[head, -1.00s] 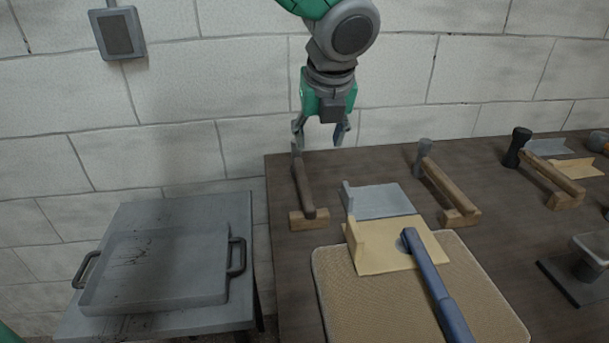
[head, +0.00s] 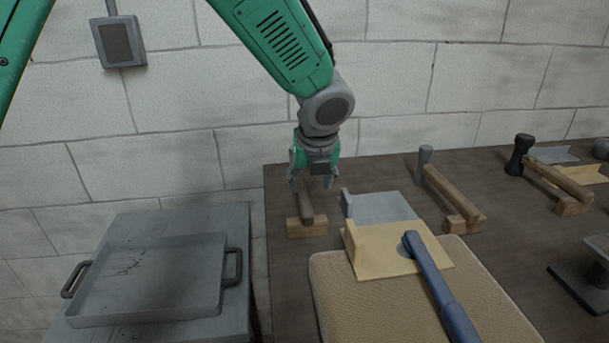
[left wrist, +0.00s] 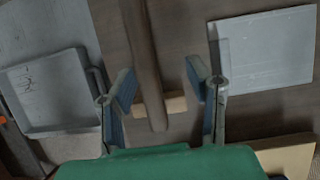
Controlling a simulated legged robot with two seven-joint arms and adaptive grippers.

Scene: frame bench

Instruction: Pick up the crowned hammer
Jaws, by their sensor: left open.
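A hammer with a dark brown handle (head: 306,212) lies with its near end on a small wooden rest (head: 308,229) at the bench's left end. Its head is hidden behind my gripper, so I cannot tell whether it is crowned. My left gripper (head: 313,182) is open low over this hammer. In the left wrist view the handle (left wrist: 145,60) runs between the two open fingers (left wrist: 162,84), with a gap on each side. A grey-headed hammer (head: 447,188) and a black-headed hammer (head: 552,176) lie on rests farther right. My right gripper is not in view.
A grey plate (head: 382,207) and a tan plate (head: 400,257) lie right of the gripper. A blue-handled hammer (head: 440,290) lies across the tan mat (head: 350,315). A grey tray (head: 150,280) sits on a side table at left. A block wall stands behind.

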